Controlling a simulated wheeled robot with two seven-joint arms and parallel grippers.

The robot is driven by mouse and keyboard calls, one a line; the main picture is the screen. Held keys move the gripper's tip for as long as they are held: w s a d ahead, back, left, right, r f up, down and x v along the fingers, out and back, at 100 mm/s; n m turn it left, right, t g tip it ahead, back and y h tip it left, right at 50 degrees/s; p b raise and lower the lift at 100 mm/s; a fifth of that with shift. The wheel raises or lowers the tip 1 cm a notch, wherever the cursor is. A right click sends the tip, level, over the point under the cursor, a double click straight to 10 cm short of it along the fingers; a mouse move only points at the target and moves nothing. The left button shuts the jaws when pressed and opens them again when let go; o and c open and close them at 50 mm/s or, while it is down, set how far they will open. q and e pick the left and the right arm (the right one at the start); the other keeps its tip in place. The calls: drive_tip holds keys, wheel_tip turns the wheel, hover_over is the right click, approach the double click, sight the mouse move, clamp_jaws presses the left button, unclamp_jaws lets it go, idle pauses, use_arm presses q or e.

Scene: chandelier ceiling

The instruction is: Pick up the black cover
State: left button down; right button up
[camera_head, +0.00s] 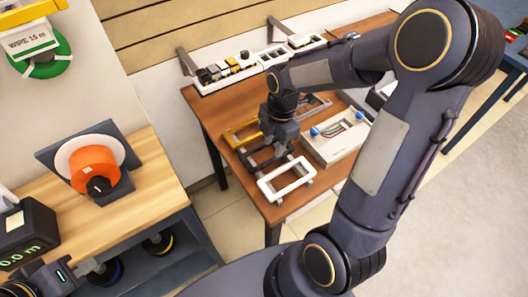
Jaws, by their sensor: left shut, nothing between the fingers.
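The black cover (252,161) is a dark rectangular frame on the brown wooden table, between a yellow frame (233,138) and a white frame (266,187). My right gripper (279,149) reaches down from above at the black cover and hides part of it. Its fingers are too small and dark to tell whether they are open or closed on the cover. My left gripper (97,268) is at the lower left, in front of the lighter wooden bench, shut and empty, far from the cover.
A white box with blue knobs and wires (335,135) stands right of the frames, with a grey frame (313,105) behind. A white rack of small parts (232,72) lines the wall. An orange spool (95,168) and black meter (27,232) are on the left bench (150,165).

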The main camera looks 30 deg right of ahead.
sight(273, 159)
wheel_tip(273, 159, down, 5)
drive_tip(key=shift+s+a+f, duration=0.1)
drive_tip(key=shift+s+f, duration=0.05)
drive_tip(key=shift+c, duration=0.2)
clamp_jaws()
